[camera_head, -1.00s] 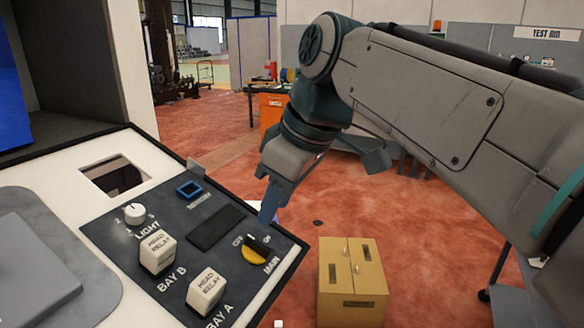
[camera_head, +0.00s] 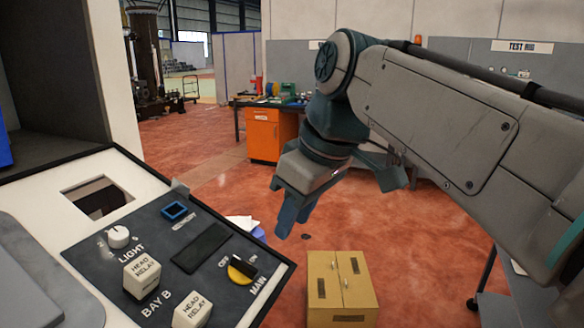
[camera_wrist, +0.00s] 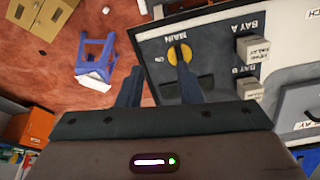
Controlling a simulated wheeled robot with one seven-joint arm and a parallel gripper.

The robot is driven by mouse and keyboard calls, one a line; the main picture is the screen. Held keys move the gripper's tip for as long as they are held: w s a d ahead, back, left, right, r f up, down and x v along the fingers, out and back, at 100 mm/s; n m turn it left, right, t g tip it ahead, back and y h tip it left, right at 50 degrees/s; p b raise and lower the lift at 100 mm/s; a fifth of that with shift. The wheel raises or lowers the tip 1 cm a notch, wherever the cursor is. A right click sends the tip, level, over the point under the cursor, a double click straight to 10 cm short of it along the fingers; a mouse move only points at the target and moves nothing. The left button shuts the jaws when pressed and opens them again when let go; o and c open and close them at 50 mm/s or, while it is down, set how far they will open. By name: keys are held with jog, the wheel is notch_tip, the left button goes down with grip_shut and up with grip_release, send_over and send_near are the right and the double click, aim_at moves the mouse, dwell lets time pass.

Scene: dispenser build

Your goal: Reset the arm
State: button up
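My gripper (camera_head: 292,212) hangs in the air above and to the right of the control panel's right edge, with its blue-grey fingers pointing down. In the wrist view my gripper (camera_wrist: 158,62) shows two fingers spread apart with nothing held between them. My arm reaches in from the right side of the head view. The panel (camera_head: 145,262) carries a yellow MAIN switch (camera_head: 242,271) with a black handle; the fingers are clear of it in the head view. The MAIN switch also shows in the wrist view (camera_wrist: 179,53), beyond the right finger's tip.
The panel also bears a LIGHT knob (camera_head: 119,236), two white head relays (camera_head: 141,277) and a blue-framed socket (camera_head: 174,211). A blue stool (camera_wrist: 97,57) stands beside the panel. An orange cabinet (camera_head: 272,136) is behind.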

jog(key=s+d+f+m+h, duration=0.1)
jog(key=s+d+f+m, duration=0.1)
jog(key=d+f, duration=0.3)
jog(key=s+d+f+m+h, duration=0.1)
jog(key=d+f+m, duration=0.4)
jog(key=f, duration=0.6)
jog(key=s+d+f+m+h, duration=0.1)
jog(key=s+d+f+m, duration=0.2)
jog(key=f, duration=0.6)
jog(key=shift+s+d+m+t, duration=0.35)
jog(key=shift+d+m, duration=0.35)
jog(key=shift+d, duration=0.45)
jog(key=shift+w+r, duration=0.1)
